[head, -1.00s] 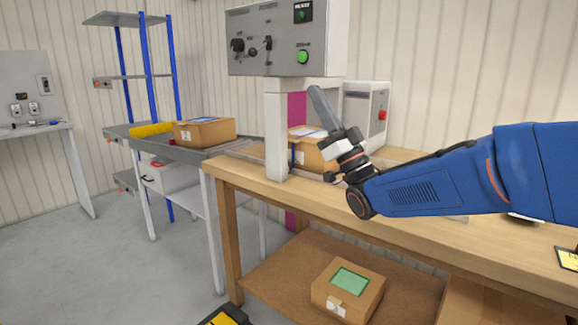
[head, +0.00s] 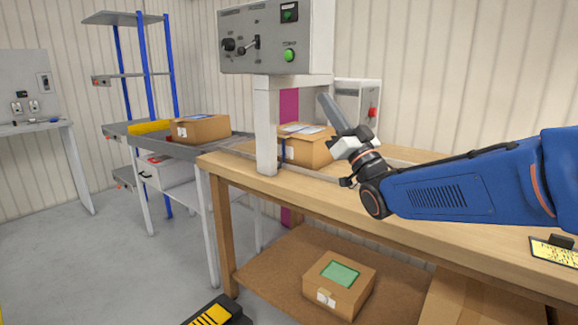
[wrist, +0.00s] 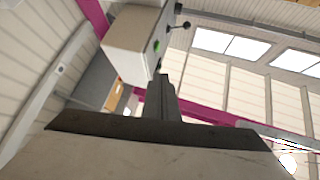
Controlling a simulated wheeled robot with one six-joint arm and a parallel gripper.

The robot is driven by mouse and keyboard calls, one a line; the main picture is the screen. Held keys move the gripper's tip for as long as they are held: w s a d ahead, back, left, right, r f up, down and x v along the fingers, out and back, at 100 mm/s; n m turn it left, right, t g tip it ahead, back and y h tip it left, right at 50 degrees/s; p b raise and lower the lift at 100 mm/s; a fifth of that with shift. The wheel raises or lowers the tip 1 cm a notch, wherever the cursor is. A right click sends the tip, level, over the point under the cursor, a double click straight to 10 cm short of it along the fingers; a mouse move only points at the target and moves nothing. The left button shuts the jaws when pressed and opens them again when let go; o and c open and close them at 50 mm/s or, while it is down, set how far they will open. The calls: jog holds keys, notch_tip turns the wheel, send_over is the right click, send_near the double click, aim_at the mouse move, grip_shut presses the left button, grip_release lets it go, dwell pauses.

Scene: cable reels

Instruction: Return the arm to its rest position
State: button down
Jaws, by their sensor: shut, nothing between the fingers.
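My blue arm reaches in from the right side of the head view, above the wooden workbench (head: 420,228). My gripper (head: 327,103) is at its far end, pointing up and to the left, clear of the bench. Its fingers are shut together with nothing between them. In the wrist view the closed fingers (wrist: 161,90) point up toward the grey control box (wrist: 135,42) and the ceiling. The gripper touches nothing that I can see.
The control box (head: 275,40) stands on a white post (head: 266,130) left of my gripper. A cardboard box (head: 308,150) sits on the bench behind. Another box (head: 338,284) lies on the lower shelf. A roller conveyor (head: 150,140) extends left. Open floor is at lower left.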

jog(key=s+d+f+m+g+h, duration=0.2)
jog(key=s+d+f+g+h, duration=0.1)
jog(key=d+f+h, duration=0.5)
jog(key=s+d+f+m+g+h, duration=0.3)
jog(key=d+f+h, duration=0.25)
jog(key=f, duration=0.55)
jog(key=s+d+f+g, duration=0.2)
jog(key=s+f, duration=0.4)
jog(key=s, duration=0.3)
jog(key=s+d+f+g, duration=0.2)
jog(key=s+f+g, duration=0.3)
jog(key=s, duration=0.4)
jog(key=s+d+f+g+h, duration=0.1)
jog(key=s+d+f+g, duration=0.1)
jog(key=s+f, duration=0.5)
jog(key=shift+s+f+g, duration=0.2)
jog(key=shift+s+g, duration=0.7)
